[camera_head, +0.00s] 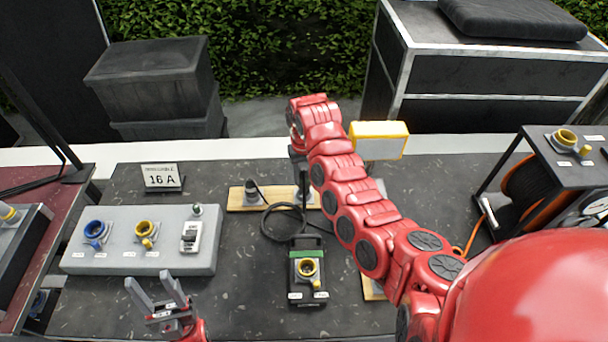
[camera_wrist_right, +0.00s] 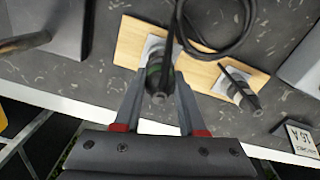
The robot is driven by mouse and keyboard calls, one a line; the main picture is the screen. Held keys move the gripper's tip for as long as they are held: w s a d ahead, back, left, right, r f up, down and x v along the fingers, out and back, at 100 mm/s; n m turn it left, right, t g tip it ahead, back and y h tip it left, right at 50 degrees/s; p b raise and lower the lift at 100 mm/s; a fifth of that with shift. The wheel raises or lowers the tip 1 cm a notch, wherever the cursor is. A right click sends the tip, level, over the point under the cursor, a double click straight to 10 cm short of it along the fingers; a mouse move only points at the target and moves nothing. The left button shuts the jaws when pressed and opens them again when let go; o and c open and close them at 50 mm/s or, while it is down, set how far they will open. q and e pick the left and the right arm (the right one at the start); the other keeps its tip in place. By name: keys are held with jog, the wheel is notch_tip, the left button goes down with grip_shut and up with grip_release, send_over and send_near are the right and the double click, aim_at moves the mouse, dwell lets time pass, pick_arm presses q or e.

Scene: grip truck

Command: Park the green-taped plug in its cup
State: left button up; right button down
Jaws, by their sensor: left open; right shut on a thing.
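The green-taped plug (camera_wrist_right: 155,74) is dark, with a green band, and sits between the fingers of my right gripper (camera_wrist_right: 160,80), which is shut on it. It is over or in the right-hand cup in the head view, on the wooden board (camera_head: 236,200); a pale part of that cup (camera_wrist_right: 152,45) shows behind the plug. Whether the plug is seated cannot be told. In the head view my right arm hides most of this. Another dark plug (camera_wrist_right: 240,90) stands in the board's other cup (camera_head: 252,197). My left gripper (camera_head: 155,290) is open and empty near the front edge.
A grey panel (camera_head: 70,262) with blue and yellow sockets stands left. A black box (camera_head: 307,290) with a yellow socket and green stripe stands in front of the board. Black cable (camera_head: 268,226) loops beside it.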

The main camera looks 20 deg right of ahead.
aim_at(304, 182)
jog(key=shift+f+b, duration=1)
jog(key=shift+f, duration=0.75)
dwell(0.6)
jog(key=shift+c, duration=2)
grip_release()
jog(key=shift+o, duration=0.2)
jog(key=shift+o, duration=1.4)
jog(key=shift+r, duration=0.15)
jog(key=shift+r+p, duration=0.6)
jog(key=shift+r, duration=1.85)
